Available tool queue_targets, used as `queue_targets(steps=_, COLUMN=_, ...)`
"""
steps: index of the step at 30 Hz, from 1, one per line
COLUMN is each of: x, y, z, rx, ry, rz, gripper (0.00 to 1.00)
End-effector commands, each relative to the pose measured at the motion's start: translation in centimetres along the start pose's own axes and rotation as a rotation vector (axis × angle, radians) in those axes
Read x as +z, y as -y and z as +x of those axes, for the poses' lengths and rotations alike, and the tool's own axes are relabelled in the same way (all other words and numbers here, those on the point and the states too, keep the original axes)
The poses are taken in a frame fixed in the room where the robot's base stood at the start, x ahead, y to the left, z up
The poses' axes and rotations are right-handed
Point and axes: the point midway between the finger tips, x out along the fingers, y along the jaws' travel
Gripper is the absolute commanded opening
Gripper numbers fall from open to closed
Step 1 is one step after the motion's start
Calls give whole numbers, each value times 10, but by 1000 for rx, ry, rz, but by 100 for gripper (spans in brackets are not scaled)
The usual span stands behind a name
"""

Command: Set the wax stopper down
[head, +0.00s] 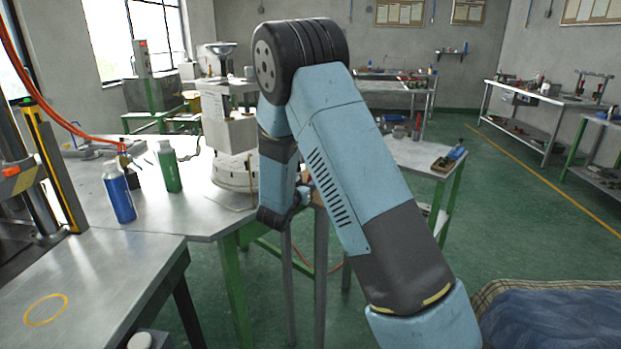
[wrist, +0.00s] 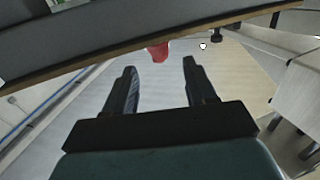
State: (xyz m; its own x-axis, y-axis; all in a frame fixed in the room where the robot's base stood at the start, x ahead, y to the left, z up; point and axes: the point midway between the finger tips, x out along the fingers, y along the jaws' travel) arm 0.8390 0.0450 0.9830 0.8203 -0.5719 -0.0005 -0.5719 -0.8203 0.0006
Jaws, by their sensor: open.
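In the wrist view my gripper (wrist: 161,66) is open, its two dark fingers apart with nothing clearly held between them. A small red piece (wrist: 157,52) shows just beyond the fingertips, partly cut off by a dark, wood-edged band (wrist: 100,40). It may be the wax stopper, but I cannot tell for sure. In the head view my arm hides most of the gripper, beside the white wax machine (head: 230,130) and its round base (head: 232,175). I cannot make out a stopper there.
A blue bottle (head: 119,195) and a green bottle (head: 169,168) stand on the metal bench left of the machine. A yellow ring (head: 45,309) marks the clear near-left bench top (head: 110,270). A side table (head: 415,155) carries small tools.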

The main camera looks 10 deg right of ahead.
Motion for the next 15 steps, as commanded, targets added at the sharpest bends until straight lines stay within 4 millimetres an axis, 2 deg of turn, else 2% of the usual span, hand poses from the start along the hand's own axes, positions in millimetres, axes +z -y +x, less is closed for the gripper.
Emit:
queue_targets(steps=1, x=0, y=1, z=-11, rx=-2, ry=2, rz=-1, gripper=56)
queue_targets(steps=6, x=0, y=1, z=-41, rx=-2, ry=2, rz=0, gripper=56)
queue_targets(steps=12, x=0, y=0, z=-62, rx=0, ry=2, rz=1, gripper=56)
queue_targets(steps=15, x=-1, y=0, z=-66, rx=-2, ry=5, rz=3, gripper=56)
